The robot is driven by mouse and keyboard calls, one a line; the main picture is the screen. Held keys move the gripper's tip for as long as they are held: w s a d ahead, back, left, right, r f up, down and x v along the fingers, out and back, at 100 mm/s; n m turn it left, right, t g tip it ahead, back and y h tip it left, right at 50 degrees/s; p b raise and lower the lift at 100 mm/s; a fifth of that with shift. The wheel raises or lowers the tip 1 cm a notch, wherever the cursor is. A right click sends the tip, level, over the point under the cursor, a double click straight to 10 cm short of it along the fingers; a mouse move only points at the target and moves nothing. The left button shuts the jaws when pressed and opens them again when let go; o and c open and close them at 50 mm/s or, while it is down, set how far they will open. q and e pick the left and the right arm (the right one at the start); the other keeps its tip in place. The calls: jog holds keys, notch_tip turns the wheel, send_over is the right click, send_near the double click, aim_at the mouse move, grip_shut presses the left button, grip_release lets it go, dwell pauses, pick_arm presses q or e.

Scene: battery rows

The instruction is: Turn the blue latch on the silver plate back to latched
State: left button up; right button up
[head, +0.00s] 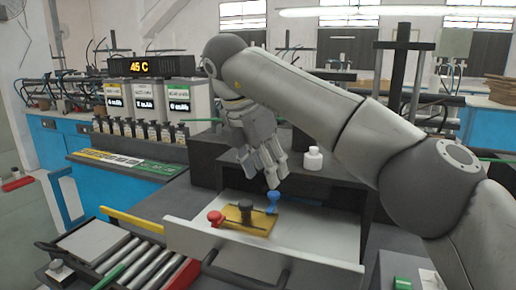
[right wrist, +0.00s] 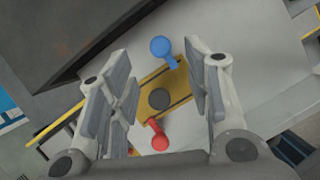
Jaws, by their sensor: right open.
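The blue latch (head: 272,196) is a round-headed lever at the far right end of a small plate (head: 262,223), which looks yellow with dark stripes, not silver. In the right wrist view the blue latch (right wrist: 161,46) points outward past the plate's end (right wrist: 181,86). A red latch (head: 215,218) is at the opposite end, and a black knob (head: 245,206) stands in the middle. My right gripper (head: 264,171) is open and empty above the blue latch; in its wrist view the fingers (right wrist: 155,56) stand apart on either side. I cannot see my left gripper.
The plate lies in a pale open drawer (head: 310,232) with a raised front wall. A dark housing (head: 318,187) with a white bottle (head: 313,158) stands behind. Rollers (head: 150,268) lie at lower left. Battery cells (head: 140,130) stand in a row at left.

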jog(key=v, duration=0.6)
jog(key=shift+s, duration=0.1)
dwell(0.3)
